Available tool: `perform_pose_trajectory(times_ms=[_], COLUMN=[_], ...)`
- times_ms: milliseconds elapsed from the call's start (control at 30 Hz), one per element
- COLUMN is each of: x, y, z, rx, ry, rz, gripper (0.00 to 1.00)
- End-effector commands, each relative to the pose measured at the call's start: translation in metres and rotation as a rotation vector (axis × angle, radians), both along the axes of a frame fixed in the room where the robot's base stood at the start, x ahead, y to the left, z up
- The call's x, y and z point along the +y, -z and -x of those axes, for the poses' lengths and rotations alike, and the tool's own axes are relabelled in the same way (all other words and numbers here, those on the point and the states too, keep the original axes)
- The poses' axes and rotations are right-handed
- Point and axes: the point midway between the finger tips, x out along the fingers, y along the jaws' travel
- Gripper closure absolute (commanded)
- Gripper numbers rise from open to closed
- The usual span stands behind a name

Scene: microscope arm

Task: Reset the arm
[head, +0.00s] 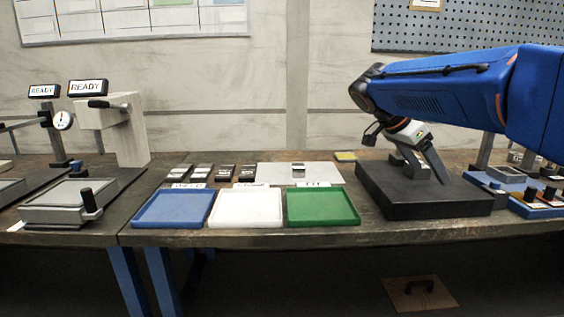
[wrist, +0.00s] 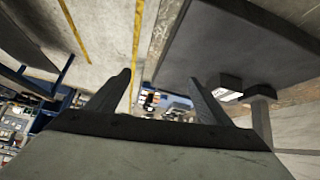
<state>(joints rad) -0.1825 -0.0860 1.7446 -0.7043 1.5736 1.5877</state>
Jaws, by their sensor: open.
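My gripper (wrist: 160,88) is open in the wrist view, its two dark fingers apart with nothing between them. In the head view my blue arm reaches in from the right, and my gripper (head: 425,165) points down over the dark stone base (head: 425,205) at the right of the bench. Its fingers look close to the base. A microscope arm cannot be told apart with certainty.
Blue (head: 150,222), white (head: 226,222) and green (head: 345,219) trays line the bench's front edge. A pale plate (head: 275,172) and several small blocks lie behind them. Two machines with READY signs (head: 88,87) stand at the left. Small fixtures (head: 540,205) crowd the right.

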Motion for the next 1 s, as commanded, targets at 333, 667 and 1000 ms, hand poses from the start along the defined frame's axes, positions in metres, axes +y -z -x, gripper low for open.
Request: perform_pose_trajectory(times_ms=[333, 667, 1000], x=[0.001, 0.020, 0.051], y=[0.033, 0.097, 0.170], z=[0.057, 0.146, 0.225], rx=[0.118, 0.226, 0.230], ry=[-0.242, -0.664, -1.093], rz=[-0.119, -0.264, -0.316], gripper=[0.27, 0.27, 0.27])
